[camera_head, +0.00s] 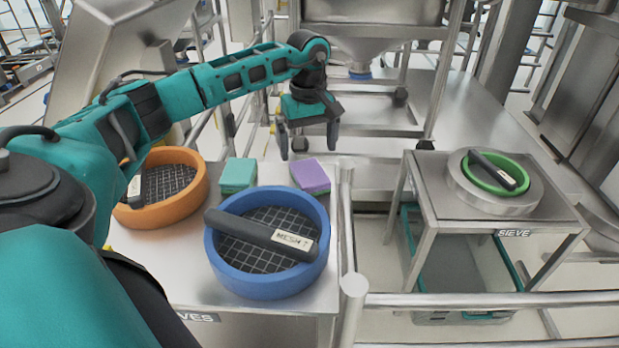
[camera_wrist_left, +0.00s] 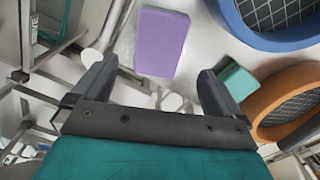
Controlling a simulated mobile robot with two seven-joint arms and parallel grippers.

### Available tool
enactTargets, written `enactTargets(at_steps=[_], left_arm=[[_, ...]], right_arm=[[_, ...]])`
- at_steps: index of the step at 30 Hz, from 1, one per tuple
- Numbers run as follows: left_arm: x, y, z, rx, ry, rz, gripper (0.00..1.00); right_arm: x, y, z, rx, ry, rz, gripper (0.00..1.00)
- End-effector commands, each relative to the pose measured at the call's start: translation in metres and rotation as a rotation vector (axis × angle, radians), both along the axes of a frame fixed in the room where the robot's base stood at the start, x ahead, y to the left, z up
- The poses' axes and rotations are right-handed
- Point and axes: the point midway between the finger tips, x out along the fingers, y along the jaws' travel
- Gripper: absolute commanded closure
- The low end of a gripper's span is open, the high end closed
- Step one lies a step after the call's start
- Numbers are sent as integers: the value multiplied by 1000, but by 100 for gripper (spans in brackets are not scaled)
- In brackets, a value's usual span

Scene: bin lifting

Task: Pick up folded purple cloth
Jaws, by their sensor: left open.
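The folded purple cloth (camera_head: 310,177) lies flat on the metal table, near its right-hand edge and behind the blue sieve. In the left wrist view the purple cloth (camera_wrist_left: 162,42) shows beyond and between the fingertips, apart from them. My left gripper (camera_head: 308,144) is open and empty, pointing down above the far side of the cloth; its fingers also show in the left wrist view (camera_wrist_left: 155,80). My right gripper is not seen in these frames.
A folded green cloth (camera_head: 238,174) lies left of the purple one. A blue sieve (camera_head: 219,267) with a black handle (camera_head: 250,231) and an orange sieve (camera_head: 200,190) share the table (camera_head: 180,262). A metal rail post (camera_head: 346,215) stands close right. A side stand holds a green sieve (camera_head: 476,182).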

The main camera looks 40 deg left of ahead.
Motion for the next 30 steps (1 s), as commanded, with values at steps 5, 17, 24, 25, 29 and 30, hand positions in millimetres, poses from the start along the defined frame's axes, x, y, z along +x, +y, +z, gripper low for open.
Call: enactTargets(at_steps=[5,17,24,25,29,30], left_arm=[[0,-1,-14,-1,0,0,0],[-2,-4,-62,-1,3,0,0],[-1,-4,-66,0,-1,-1,0],[-1,-4,-66,0,-1,-1,0],[-1,-4,-65,0,-1,-1,12],[-1,-4,-65,0,-1,-1,16]], right_arm=[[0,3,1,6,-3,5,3],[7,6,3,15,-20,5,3],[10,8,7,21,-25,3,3],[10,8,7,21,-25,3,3],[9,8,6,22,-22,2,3],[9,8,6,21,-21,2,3]])
